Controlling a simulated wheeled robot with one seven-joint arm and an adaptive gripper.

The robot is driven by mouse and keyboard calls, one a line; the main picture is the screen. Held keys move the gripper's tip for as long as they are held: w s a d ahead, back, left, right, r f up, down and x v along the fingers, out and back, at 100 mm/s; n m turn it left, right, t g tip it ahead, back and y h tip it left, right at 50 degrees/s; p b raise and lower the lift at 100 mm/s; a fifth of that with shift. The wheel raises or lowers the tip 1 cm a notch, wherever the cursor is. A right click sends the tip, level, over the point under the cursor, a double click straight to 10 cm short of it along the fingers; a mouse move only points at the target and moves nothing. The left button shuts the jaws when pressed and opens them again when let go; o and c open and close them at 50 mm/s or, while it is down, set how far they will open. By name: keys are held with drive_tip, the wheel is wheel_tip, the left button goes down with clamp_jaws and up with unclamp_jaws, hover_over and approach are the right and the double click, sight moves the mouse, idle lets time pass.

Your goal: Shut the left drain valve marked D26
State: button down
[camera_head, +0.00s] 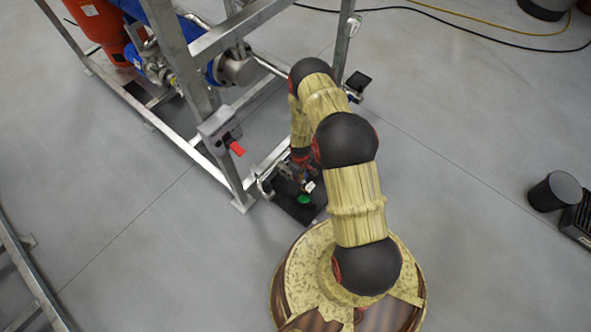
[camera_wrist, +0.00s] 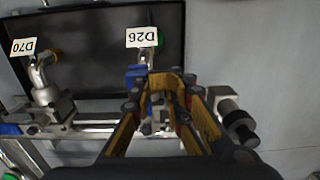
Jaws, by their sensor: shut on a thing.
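The white tag D26 (camera_wrist: 142,37) is at the top middle of the wrist view, upside down. Its valve lies just below, with a blue part (camera_wrist: 135,76) beside my fingers and some green behind the tag. My gripper (camera_wrist: 168,77) has its yellow-and-dark fingers at this valve, shut on what appears to be its handle; the fingers hide most of it, so its angle cannot be told. In the head view my gripper (camera_head: 303,178) is low at the skid's corner, above a green part (camera_head: 304,199).
A second valve (camera_wrist: 46,92) with tag D70 (camera_wrist: 22,47) is left in the wrist view. A black tray (camera_wrist: 90,75) lies beneath both. The skid's steel frame (camera_head: 205,110) and a grey box with a red handle (camera_head: 220,130) stand close by.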

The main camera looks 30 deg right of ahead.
drive_tip(key=shift+w+d, duration=0.1)
drive_tip(key=shift+w+d+b, duration=0.1)
drive_tip(key=shift+d+b, duration=0.25)
drive_tip(key=shift+d, duration=0.7)
drive_tip(key=shift+w+d+b, duration=0.2)
drive_tip(key=shift+d+b, duration=0.05)
drive_tip(key=shift+d, duration=0.25)
drive_tip(key=shift+w+d+b, duration=0.15)
drive_tip(key=shift+d+b, duration=0.05)
drive_tip(key=shift+d, duration=0.25)
drive_tip(key=shift+w+d+b, duration=0.6)
drive_tip(key=shift+w+d, duration=0.1)
drive_tip(key=shift+d, duration=0.25)
drive_tip(key=shift+w+d, duration=0.1)
